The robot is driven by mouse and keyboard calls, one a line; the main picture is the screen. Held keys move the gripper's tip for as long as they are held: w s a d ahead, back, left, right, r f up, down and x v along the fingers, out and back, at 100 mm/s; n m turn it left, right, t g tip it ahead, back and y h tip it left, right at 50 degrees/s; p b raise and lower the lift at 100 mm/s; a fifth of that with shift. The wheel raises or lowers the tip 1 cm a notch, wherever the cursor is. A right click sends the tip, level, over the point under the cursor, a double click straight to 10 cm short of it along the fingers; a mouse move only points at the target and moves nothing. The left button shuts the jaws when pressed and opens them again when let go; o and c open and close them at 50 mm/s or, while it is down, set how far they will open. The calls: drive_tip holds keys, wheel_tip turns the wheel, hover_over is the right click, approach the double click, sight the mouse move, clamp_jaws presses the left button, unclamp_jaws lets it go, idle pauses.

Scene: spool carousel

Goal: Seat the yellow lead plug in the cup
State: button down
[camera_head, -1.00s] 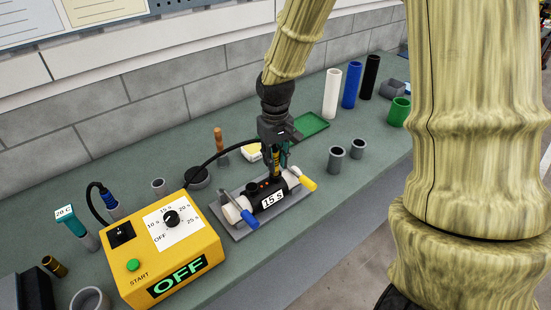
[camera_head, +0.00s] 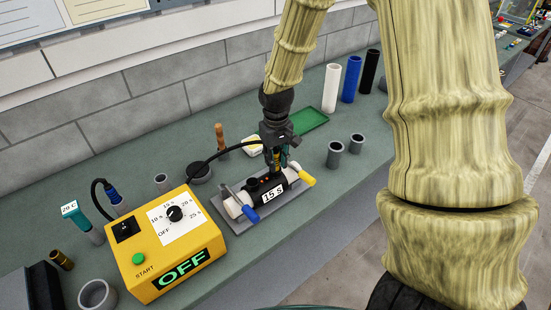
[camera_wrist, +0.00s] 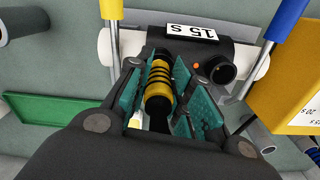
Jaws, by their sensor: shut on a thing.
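The yellow lead plug (camera_wrist: 158,84), ringed with black bands, is between the teal fingers of my gripper (camera_wrist: 165,100) in the wrist view. My gripper (camera_head: 278,165) is shut on it, directly above the black fitting (camera_head: 266,183) marked 15 S. The plug's far end is at the fitting's top, but the contact is hidden, so I cannot tell whether it is seated. One open black cup (camera_wrist: 221,68) shows on the fitting beside the plug, with an orange dot near it. Any cup under the plug is hidden.
The fitting lies on a grey plate (camera_head: 226,213) with blue and yellow clamp handles. A yellow control box (camera_head: 150,262) reading OFF stands left, its black lead arching to my gripper. Grey cups (camera_head: 335,155) stand right, a green tray (camera_head: 310,120) behind.

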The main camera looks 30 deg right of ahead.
drive_tip(key=shift+f, duration=0.2)
drive_tip(key=c, duration=1.3)
unclamp_jaws()
drive_tip(key=shift+r, duration=0.1)
drive_tip(key=shift+r+b, duration=2)
drive_tip(key=shift+r, duration=4.15)
